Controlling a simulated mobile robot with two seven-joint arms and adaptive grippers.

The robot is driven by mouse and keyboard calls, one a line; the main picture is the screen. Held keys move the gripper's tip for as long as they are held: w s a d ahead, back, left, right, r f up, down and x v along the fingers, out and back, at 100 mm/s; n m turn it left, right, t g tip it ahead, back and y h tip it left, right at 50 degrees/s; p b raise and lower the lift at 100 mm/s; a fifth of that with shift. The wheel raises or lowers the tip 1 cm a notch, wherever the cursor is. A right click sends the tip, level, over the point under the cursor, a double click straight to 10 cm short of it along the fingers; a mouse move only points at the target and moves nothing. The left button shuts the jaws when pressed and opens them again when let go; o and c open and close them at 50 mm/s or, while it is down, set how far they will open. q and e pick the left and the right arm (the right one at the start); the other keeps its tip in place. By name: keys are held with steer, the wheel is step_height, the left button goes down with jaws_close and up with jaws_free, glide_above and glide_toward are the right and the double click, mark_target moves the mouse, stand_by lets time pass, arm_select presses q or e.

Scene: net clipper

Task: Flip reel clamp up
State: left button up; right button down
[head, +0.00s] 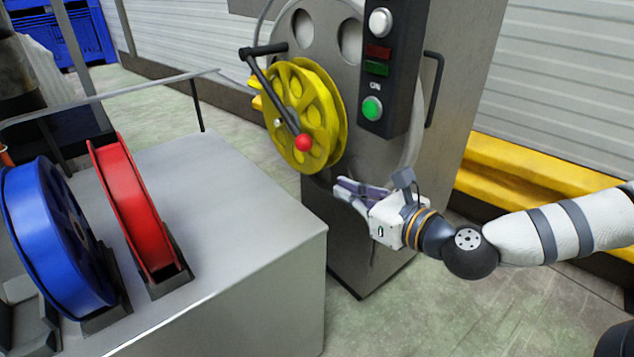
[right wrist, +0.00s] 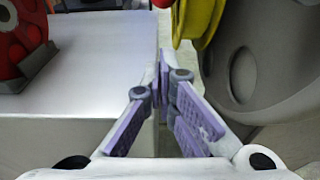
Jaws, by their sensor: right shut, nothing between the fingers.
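The reel clamp (head: 272,92) is a black bar lying slantwise across the front of the yellow reel (head: 328,90). It runs from a black handle-like piece at the upper left down to a red ball knob (head: 303,143) at its lower right end. My right gripper (head: 345,188) is shut and empty, below and to the right of the knob, apart from it. In the right wrist view its purple fingers (right wrist: 163,78) meet, and the yellow reel (right wrist: 199,18) shows just beyond them at the top. My left gripper is not in view.
A grey machine carries the reel and a control panel (head: 392,62) with a green button. A metal table (head: 235,200) stands at left, holding a blue reel (head: 48,235) and a red reel (head: 130,205). A yellow barrier (head: 530,165) runs behind my right arm.

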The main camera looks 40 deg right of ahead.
arm_select(q)
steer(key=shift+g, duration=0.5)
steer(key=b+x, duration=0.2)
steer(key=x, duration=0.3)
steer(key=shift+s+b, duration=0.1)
steer(key=shift+b, duration=0.25)
arm_select(e)
steer(key=shift+w+a+f, duration=0.1)
steer(key=shift+w+f, duration=0.8)
steer(key=shift+f, duration=0.25)
steer(key=shift+w, duration=0.15)
steer(key=w, duration=0.3)
steer(key=w+r, duration=0.1)
steer(key=w, duration=0.2)
steer(key=w+p, duration=0.1)
steer(key=w, duration=0.2)
steer(key=shift+w+a+r, duration=0.1)
steer(key=shift+a+r, duration=0.3)
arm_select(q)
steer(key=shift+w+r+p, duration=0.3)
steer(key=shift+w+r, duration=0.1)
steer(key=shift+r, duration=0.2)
arm_select(e)
steer(key=shift+s+r, duration=0.2)
steer(key=shift+r, duration=0.15)
